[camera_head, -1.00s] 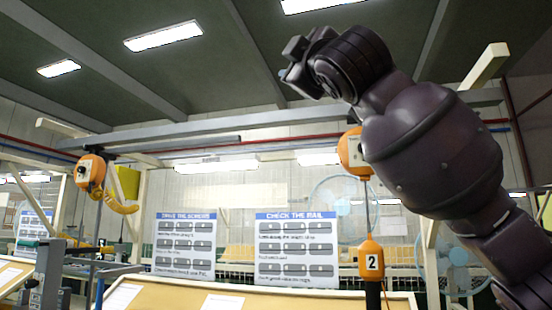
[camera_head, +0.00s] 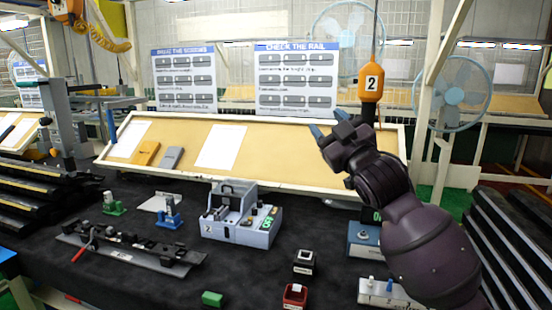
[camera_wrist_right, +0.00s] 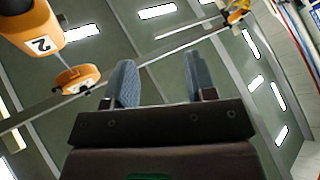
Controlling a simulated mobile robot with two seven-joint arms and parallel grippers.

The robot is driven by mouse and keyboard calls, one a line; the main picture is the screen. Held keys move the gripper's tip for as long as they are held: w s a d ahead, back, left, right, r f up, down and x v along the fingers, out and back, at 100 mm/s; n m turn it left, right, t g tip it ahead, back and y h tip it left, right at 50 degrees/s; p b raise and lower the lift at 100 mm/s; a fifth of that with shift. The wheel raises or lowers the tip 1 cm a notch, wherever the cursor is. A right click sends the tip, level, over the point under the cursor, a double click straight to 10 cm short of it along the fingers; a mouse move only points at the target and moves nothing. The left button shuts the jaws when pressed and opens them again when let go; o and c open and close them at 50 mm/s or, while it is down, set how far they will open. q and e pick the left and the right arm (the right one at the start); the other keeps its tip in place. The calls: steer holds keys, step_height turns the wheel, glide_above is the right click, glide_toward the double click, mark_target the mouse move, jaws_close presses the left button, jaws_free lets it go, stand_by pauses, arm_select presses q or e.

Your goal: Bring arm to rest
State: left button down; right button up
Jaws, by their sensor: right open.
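My right arm comes in from the right in the head view, raised above the right part of the dark work table (camera_head: 150,268). Its gripper (camera_head: 327,130) is in front of the tilted tan board, with blue-tipped fingers pointing up and to the left. In the right wrist view the two fingers of the gripper (camera_wrist_right: 163,85) stand apart with nothing between them, and the ceiling shows behind. My left gripper is not in view.
A grey fixture (camera_head: 250,228) stands mid-table. A black rail (camera_head: 125,247) lies at left, with a green block (camera_head: 212,298) and a red block (camera_head: 295,294) near the front. An orange hanging tool marked 2 (camera_head: 371,82) hangs close to my right gripper. Black stacks (camera_head: 500,225) stand at right.

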steer(key=s+d+f+m+g+h, duration=0.15)
steer(key=s+d+f, duration=0.25)
steer(key=f, duration=0.8)
steer(key=s+d+f+m+g+h, duration=0.1)
steer(key=s+d+f+m+h, duration=0.25)
steer(key=f, duration=0.85)
steer(key=s+d+f+m+g+h, duration=0.15)
steer(key=s+d+f, duration=0.25)
steer(key=f, duration=0.8)
steer(key=s+d+f+m+g+h, duration=0.1)
steer(key=s+d+f+m+g, duration=0.1)
steer(key=s+f, duration=0.8)
steer(key=s+d+f+m+g+h, duration=0.2)
steer(key=s+d+f, duration=0.1)
steer(key=s+f, duration=0.7)
steer(key=shift+s+d+f+g, duration=0.15)
steer(key=shift+s+d+g, duration=0.15)
steer(key=shift+s, duration=0.95)
steer(key=shift+a, duration=0.1)
